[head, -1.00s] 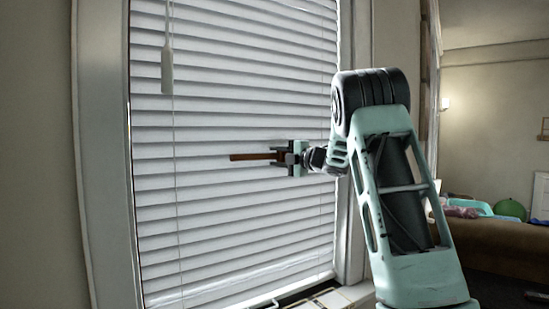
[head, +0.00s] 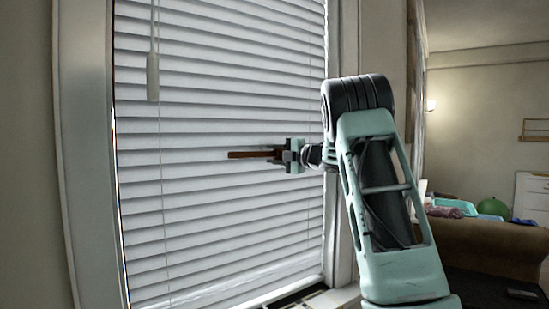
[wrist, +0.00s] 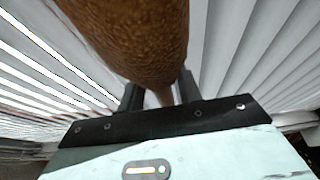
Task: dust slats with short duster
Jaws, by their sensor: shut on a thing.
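White blind slats (head: 215,220) cover the window in the head view and surround the wrist view (wrist: 245,60). My gripper (head: 279,155) is in front of the slats near the right side of the blind. It is shut on a brown duster (head: 250,154), which points left and lies nearly level in the head view. In the wrist view the duster (wrist: 135,40) is a thick brown textured form between the dark fingers (wrist: 160,92). I cannot tell whether it touches the slats.
A pull cord with a pale toggle (head: 153,78) hangs at the blind's left. The window frame (head: 85,160) borders the blind. A sill (head: 335,297) runs below. At the right is a brown sofa (head: 480,243) with a green ball (head: 492,208) behind it.

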